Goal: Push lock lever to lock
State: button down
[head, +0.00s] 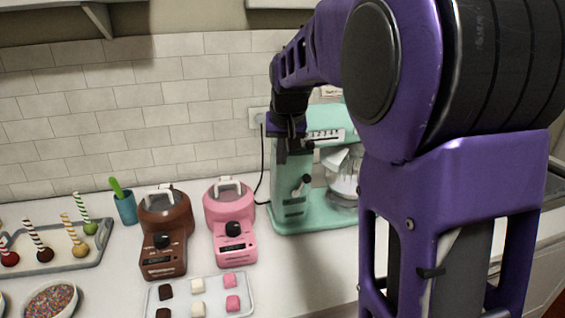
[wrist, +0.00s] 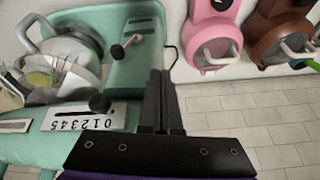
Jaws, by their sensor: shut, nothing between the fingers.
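The mint-green stand mixer (head: 290,219) stands on the counter and also fills the left of the wrist view (wrist: 92,22). Its lock lever, a small pale arm with a black knob, is on the side of the column (head: 306,179); it shows in the wrist view (wrist: 118,51). A second black knob, by the 0–5 speed scale, is on the mixer head (wrist: 99,103). My gripper (wrist: 161,73) is shut and empty. In the wrist view its fingertips are right of the lock lever and apart from it. In the head view my gripper (head: 281,158) overlaps the mixer head's left end.
A pink machine (head: 236,229) and a brown machine (head: 164,219) stand left of the mixer in the head view. A tray of small sweets (head: 246,306) lies in front. A black cord (head: 261,190) runs down the tiled wall. My arm hides much of the right side.

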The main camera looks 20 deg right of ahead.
jog(key=s+d+r, duration=0.3)
jog(key=s+r, duration=0.1)
jog(key=r, duration=0.4)
jog(key=shift+r, duration=0.15)
